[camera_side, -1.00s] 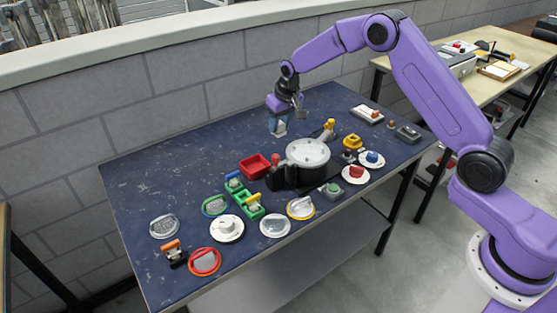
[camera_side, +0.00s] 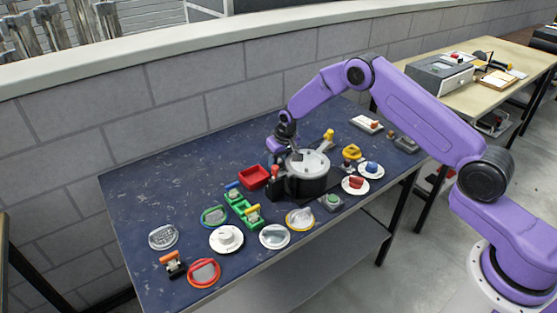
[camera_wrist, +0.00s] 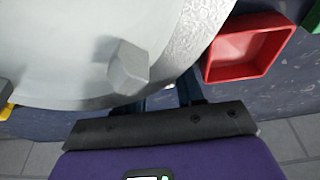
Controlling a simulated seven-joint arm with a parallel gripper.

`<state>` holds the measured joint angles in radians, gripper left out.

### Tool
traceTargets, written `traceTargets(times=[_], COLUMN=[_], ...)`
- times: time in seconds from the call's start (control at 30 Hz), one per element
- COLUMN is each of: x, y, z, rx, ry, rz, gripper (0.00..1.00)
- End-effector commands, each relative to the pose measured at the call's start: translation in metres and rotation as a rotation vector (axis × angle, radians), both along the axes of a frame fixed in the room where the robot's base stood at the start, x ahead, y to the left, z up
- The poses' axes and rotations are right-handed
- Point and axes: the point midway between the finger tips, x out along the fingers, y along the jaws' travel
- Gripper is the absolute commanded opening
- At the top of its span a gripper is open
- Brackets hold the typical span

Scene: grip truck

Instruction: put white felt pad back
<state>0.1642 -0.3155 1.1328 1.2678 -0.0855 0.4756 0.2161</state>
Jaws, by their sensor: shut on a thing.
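My gripper (camera_side: 283,150) is low at the back left of the round grey pot (camera_side: 308,178), and its fingertips are hidden behind the pot in the side view. In the wrist view my gripper (camera_wrist: 162,96) has two dark blue fingers, partly hidden by the pot's grey lid (camera_wrist: 60,50). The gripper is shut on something. A pale piece showed at its fingertips earlier, which fits the white felt pad, but it is hidden now. I cannot make out a separate felt pad on the table for certain.
A red open bin (camera_side: 253,176) stands just left of the pot; it also shows in the wrist view (camera_wrist: 248,48). Green holders (camera_side: 244,208), a white plate with a white block (camera_side: 226,239) and several dishes crowd the front. The back left of the blue table (camera_side: 150,195) is clear.

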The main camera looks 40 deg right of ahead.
Motion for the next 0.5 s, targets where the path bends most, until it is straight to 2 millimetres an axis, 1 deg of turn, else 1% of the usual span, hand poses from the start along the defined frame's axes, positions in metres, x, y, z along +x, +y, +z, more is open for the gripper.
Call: traceTargets(times=[0.27, 0.3, 0.37, 0.4, 0.5], x=[0.0002, 0.0003, 0.0004, 0.0003, 0.0002], y=[0.0003, 0.0003, 0.0003, 0.0003, 0.0003], z=[-0.002, -0.0025, -0.0022, -0.0022, -0.0021], rx=[0.0, 0.0, 0.0, 0.0, 0.0], ry=[-0.001, -0.001, -0.001, -0.001, -0.001], rz=[0.0, 0.0, 0.0, 0.0, 0.0], gripper=[0.13, 0.41, 0.6, 0.63, 0.63])
